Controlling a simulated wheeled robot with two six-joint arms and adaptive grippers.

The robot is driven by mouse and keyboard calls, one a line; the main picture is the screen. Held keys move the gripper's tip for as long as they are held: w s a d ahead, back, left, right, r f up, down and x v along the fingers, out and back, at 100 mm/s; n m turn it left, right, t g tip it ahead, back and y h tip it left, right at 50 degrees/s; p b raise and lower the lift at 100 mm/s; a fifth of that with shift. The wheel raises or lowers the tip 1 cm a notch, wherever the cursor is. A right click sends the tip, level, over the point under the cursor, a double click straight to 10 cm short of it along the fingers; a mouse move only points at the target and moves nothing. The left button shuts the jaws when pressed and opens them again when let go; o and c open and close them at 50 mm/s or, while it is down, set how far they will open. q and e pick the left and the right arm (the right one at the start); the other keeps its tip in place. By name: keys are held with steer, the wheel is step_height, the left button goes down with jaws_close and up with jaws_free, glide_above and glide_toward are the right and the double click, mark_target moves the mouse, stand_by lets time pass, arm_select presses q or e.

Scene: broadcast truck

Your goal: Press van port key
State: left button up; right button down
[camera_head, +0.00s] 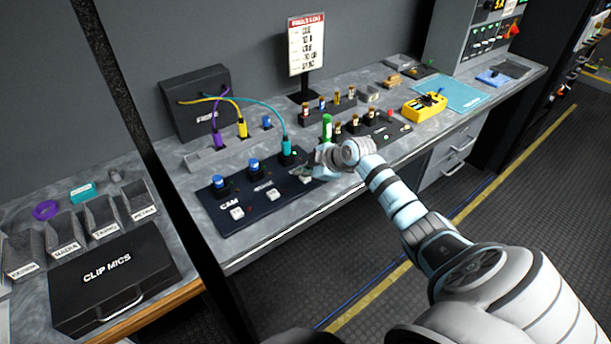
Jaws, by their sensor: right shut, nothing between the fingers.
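The dark port panel (230,222) lies on the bench, with a port labelled CAM at its left and two more ports to the right. Two white keys show clearly, the left key (237,213) and the middle key (274,195). My right gripper (306,175) is shut and empty, low over the panel's right end. It hides most of the third key's place and label there, so I cannot read VAN or tell whether the fingers touch a key. A teal cable plug (286,147) stands in the right port. My left gripper is not in view.
A black box (197,100) with purple, yellow and teal cables stands behind the panel. A green-topped item (326,127) and several small connectors stand close beyond my right gripper. A yellow device (425,106) lies further right. A CLIP MICS case (112,277) is at lower left.

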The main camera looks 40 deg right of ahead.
mark_target(304, 178)
steer(key=shift+r+p, duration=0.55)
steer(key=shift+r, duration=0.25)
step_height(304, 178, up, 5)
steer(key=p, duration=0.4)
